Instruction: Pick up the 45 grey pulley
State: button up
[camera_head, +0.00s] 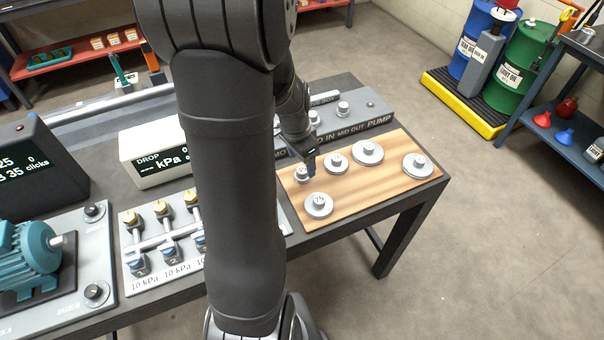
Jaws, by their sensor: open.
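Several grey pulleys with raised hubs stand on a wooden board (375,185) at the right end of the bench. One small pulley (300,175) is at the board's left, a wider one (319,208) at the front, one (336,164) in the middle, a large one (368,153) behind, and one (418,168) at the right. Hub numbers are too small to read, so I cannot tell which is the 45. My gripper (311,170) is open and points down over the board's left part, beside the small left pulley and partly in front of it. Whether it touches that pulley is unclear.
A grey rack (365,112) with round knobs stands behind the board. A white pressure display (155,152), a valve panel (150,268) and a teal motor (30,262) are to the left. My arm hides the bench's middle. The board's front right is clear.

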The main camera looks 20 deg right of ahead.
aim_at(302, 170)
jog(key=shift+w+d+f, duration=0.1)
jog(key=shift+f, duration=1.25)
jog(key=shift+w+d+f, duration=0.1)
jog(key=shift+f, duration=1.2)
jog(key=c, duration=1.1)
jog(key=shift+r, duration=0.1)
